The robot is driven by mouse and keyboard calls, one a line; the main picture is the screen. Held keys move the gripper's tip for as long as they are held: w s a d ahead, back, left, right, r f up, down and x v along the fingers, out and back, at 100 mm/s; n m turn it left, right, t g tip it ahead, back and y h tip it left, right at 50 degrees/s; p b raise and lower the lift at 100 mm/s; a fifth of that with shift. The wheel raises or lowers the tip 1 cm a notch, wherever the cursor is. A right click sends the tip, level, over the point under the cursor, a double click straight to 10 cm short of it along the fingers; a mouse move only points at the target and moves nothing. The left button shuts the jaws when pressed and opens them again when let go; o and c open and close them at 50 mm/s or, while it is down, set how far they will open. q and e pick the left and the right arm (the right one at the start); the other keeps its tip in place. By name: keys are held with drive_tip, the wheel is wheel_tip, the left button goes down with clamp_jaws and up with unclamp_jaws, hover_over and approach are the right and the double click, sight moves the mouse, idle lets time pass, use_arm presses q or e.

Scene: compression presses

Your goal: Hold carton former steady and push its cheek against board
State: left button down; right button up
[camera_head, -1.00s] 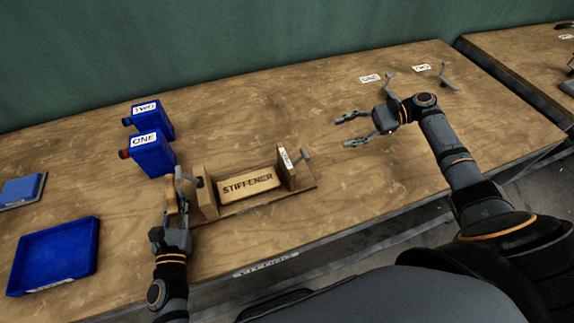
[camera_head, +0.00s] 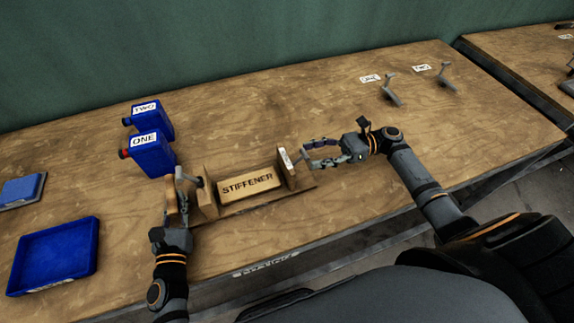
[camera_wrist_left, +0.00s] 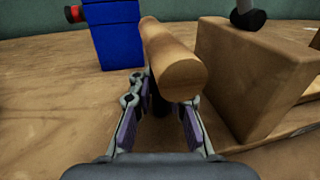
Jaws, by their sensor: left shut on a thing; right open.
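The carton former (camera_head: 228,210) is a wooden fixture on the bench, with a left upright (camera_head: 207,192) and a right cheek (camera_head: 287,170) bearing a white label. A wooden board marked STIFFENER (camera_head: 248,184) sits between them. My left gripper (camera_head: 178,190) is shut on a wooden handle (camera_wrist_left: 170,62) beside the left upright. My right gripper (camera_head: 308,154) is open, its fingers at the outer side of the right cheek. They hide the grey knob there, and I cannot tell whether they touch it.
A blue tray (camera_head: 92,250) lies front left. Two grey levers (camera_head: 391,92) (camera_head: 445,76) with labels stand at the back right. The bench between them and the former is clear.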

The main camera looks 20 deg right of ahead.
sight(303, 155)
drive_tip(key=shift+w+a, duration=0.2)
drive_tip(key=shift+a, duration=1.7)
drive_tip(key=shift+c, duration=0.2)
clamp_jaws()
